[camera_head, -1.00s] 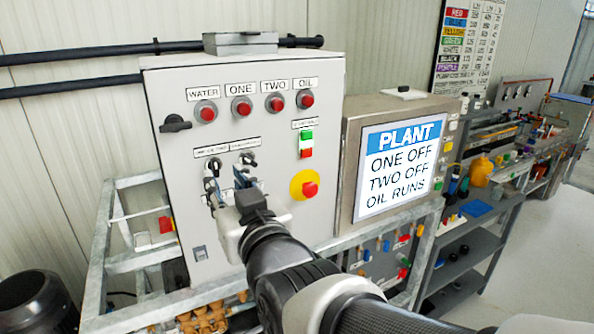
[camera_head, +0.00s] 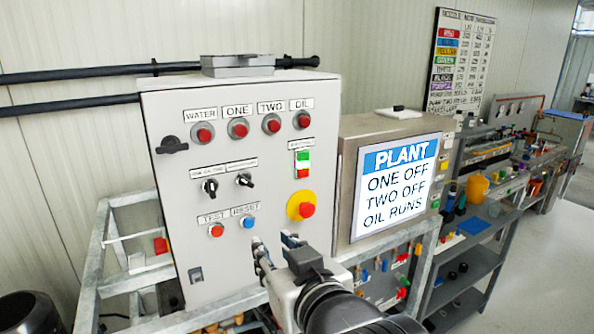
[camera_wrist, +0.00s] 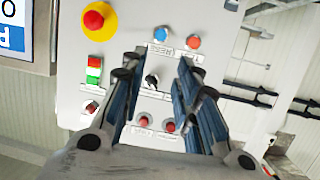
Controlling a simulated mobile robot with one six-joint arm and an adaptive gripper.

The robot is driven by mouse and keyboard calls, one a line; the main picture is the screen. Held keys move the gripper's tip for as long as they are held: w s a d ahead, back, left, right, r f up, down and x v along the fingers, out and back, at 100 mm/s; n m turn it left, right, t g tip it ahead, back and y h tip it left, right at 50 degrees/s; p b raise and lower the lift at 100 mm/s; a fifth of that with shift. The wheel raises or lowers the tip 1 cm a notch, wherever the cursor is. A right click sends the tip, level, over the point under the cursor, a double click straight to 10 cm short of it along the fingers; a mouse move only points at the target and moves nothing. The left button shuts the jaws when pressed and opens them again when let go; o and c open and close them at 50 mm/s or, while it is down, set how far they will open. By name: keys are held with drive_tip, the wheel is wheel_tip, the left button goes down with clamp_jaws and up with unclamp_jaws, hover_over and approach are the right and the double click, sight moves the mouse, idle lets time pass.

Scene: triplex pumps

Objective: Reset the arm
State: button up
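My gripper (camera_head: 272,246) is in front of the lower middle of the grey control panel (camera_head: 170,240), below and right of the blue RESET button (camera_head: 248,221). In the wrist view my gripper (camera_wrist: 158,65) has its two fingers spread apart with nothing between them. A black selector knob (camera_wrist: 152,80) shows in the gap, behind the fingers on the panel face. My arm reaches in from the bottom edge and hides the lower right of the panel.
A PLANT screen (camera_head: 398,190) reads ONE OFF, TWO OFF, OIL RUNS. A red emergency stop on a yellow disc (camera_head: 302,206) is right of the selectors. A metal frame (camera_head: 97,260) surrounds the panel. A shelf bench (camera_head: 480,262) stands at right.

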drive_tip(key=s+d+f+m+g+h, duration=0.2)
drive_tip(key=s+d+f+g+h, duration=0.1)
drive_tip(key=s+d+f, duration=0.3)
drive_tip(key=s+d+f+m+g+h, duration=0.3)
drive_tip(key=s+d+f+g, duration=0.2)
drive_tip(key=s+d, duration=0.6)
wheel_tip(320, 180, down, 2)
drive_tip(key=shift+s+d+f+g+h, duration=0.2)
drive_tip(key=shift+s+d+g+h, duration=0.15)
drive_tip(key=shift+d, duration=0.75)
drive_tip(key=shift+w, duration=0.1)
clamp_jaws()
idle(0.8)
